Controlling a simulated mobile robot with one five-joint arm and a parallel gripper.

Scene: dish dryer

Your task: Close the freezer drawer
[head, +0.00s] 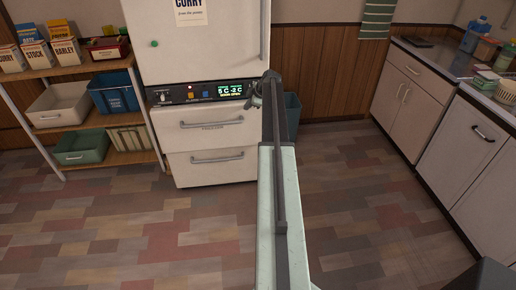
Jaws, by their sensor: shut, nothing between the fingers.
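The white fridge-freezer (205,42) stands against the back wall. My gripper (254,101) is small and dark at the end of my raised arm, near the right side of the display panel. It looks shut and empty. My arm hides part of the fridge's right edge.
A wooden shelf (113,159) with boxes and bins stands to the left. A dark bin (292,107) is right of the fridge. A counter with cabinets (412,95) lines the right side. The tiled floor (140,235) in front is clear.

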